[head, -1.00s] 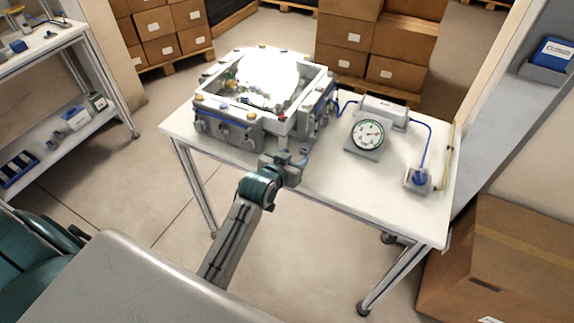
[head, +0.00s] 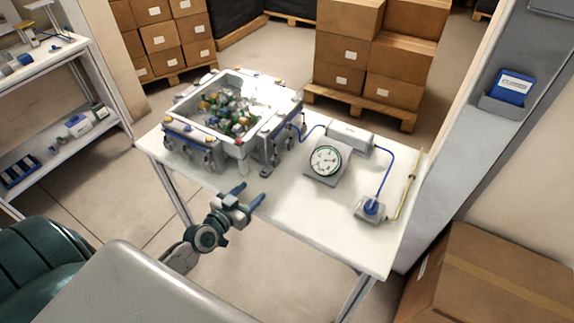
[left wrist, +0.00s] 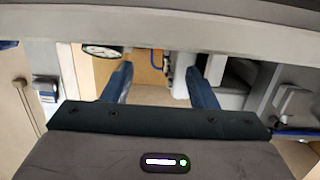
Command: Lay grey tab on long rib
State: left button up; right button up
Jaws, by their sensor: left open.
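My left gripper (head: 249,194) is open and empty at the table's front edge, in front of the grey open-topped box (head: 206,141). Its two dark blue fingers stand apart, and the left wrist view (left wrist: 160,72) shows nothing between them. The box stands at the table's left end, with clamps and fittings on its outer walls. Several small green, orange, white and red pieces (head: 230,117) lie jumbled inside it. I cannot make out which part is the grey tab or the long rib. My right gripper is not in view.
On the white table (head: 310,215), a round dial gauge (head: 326,160), a grey block (head: 351,138) with blue hoses, a blue-topped fitting (head: 371,208) and a yellow rod (head: 408,190) stand to the right. The table's front middle is clear. A large carton (head: 500,275) is at the lower right.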

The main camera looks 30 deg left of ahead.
aim_at(264, 172)
pick_arm(q)
jog(key=shift+s+a+f+y, duration=0.15)
jog(key=shift+a+y, duration=0.15)
jog(key=shift+a, duration=0.25)
jog(key=w, duration=0.3)
jog(key=shift+a+f+n, duration=0.25)
jog(key=shift+n, duration=0.05)
jog(key=shift+w+f, duration=0.15)
jog(key=shift+w, duration=0.8)
jog(key=shift+w+d, duration=0.15)
jog(key=shift+w, duration=0.95)
jog(key=w, duration=0.3)
jog(key=shift+w+f, duration=0.25)
jog(key=shift+f, duration=0.1)
jog(key=shift+s, duration=0.1)
jog(key=shift+c, duration=1.1)
jog(key=c, duration=0.7)
jog(key=shift+c, duration=1)
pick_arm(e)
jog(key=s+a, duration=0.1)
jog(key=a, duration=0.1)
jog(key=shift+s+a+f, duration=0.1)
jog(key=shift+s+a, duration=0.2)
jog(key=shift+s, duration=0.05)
pick_arm(q)
jog(key=shift+r, duration=0.1)
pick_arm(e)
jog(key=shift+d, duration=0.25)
